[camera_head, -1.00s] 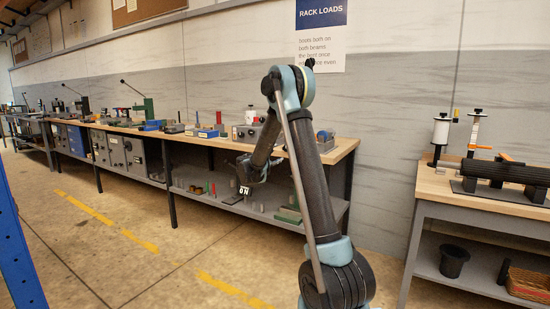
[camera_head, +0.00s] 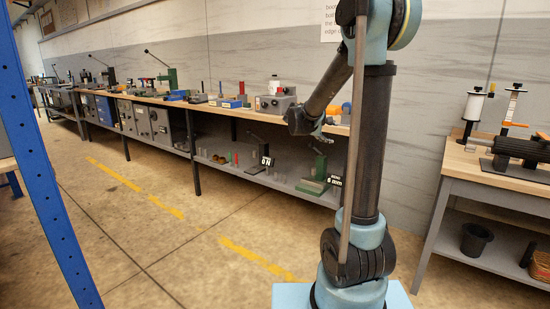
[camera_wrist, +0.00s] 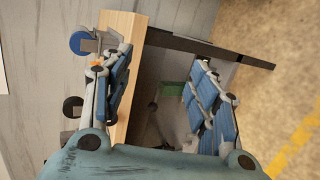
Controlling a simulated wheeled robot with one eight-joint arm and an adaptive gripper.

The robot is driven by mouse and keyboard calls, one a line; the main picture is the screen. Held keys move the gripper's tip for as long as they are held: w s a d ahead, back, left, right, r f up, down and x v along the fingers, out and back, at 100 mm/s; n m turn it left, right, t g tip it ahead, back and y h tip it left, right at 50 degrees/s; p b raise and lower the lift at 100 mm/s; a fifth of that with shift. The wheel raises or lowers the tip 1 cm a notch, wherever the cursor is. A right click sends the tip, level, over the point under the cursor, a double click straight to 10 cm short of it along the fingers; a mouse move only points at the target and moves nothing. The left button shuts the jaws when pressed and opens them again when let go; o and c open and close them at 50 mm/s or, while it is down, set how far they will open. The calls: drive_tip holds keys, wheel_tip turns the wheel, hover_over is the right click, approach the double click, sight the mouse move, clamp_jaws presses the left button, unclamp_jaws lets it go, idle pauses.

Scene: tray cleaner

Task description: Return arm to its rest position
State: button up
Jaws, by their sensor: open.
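My arm (camera_head: 372,150) stands upright at the right of centre in the head view. Its upper link rises to an elbow at the top edge, and its forearm slopes down to the left. My gripper (camera_head: 318,133) hangs at the forearm's lower end, small and dark, in front of the long workbench. In the wrist view my gripper (camera_wrist: 163,72) shows two blue-padded fingers spread wide apart with nothing between them. The bench edge and lower shelf show beyond the fingers.
A long wooden workbench (camera_head: 215,106) with tools and a lower shelf runs along the wall. A second bench (camera_head: 500,185) stands at the right. A blue post (camera_head: 45,160) is close at the left. The floor between, with yellow dashes (camera_head: 130,183), is clear.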

drive_tip(key=s+d+f+m+g+y, duration=0.1)
drive_tip(key=s+f+m+g+y, duration=0.15)
drive_tip(key=s, duration=0.95)
drive_tip(key=s+d+f+m+g+y, duration=0.2)
drive_tip(key=s+f+m, duration=0.15)
drive_tip(key=s, duration=0.85)
drive_tip(key=s+a+f+m+y, duration=0.1)
drive_tip(key=s+a+f, duration=0.1)
drive_tip(key=s, duration=0.4)
drive_tip(key=s+a+f+m+g+y, duration=0.1)
drive_tip(key=s+a+f+y, duration=0.1)
drive_tip(key=s+f, duration=0.3)
drive_tip(key=s+a+f+m+g+y, duration=0.1)
drive_tip(key=s+a+f+y, duration=0.1)
drive_tip(key=s, duration=0.7)
wheel_tip(320, 180, down, 2)
drive_tip(key=shift+a+f+m, duration=0.25)
drive_tip(key=shift+a+m, duration=0.05)
drive_tip(key=shift+a, duration=0.5)
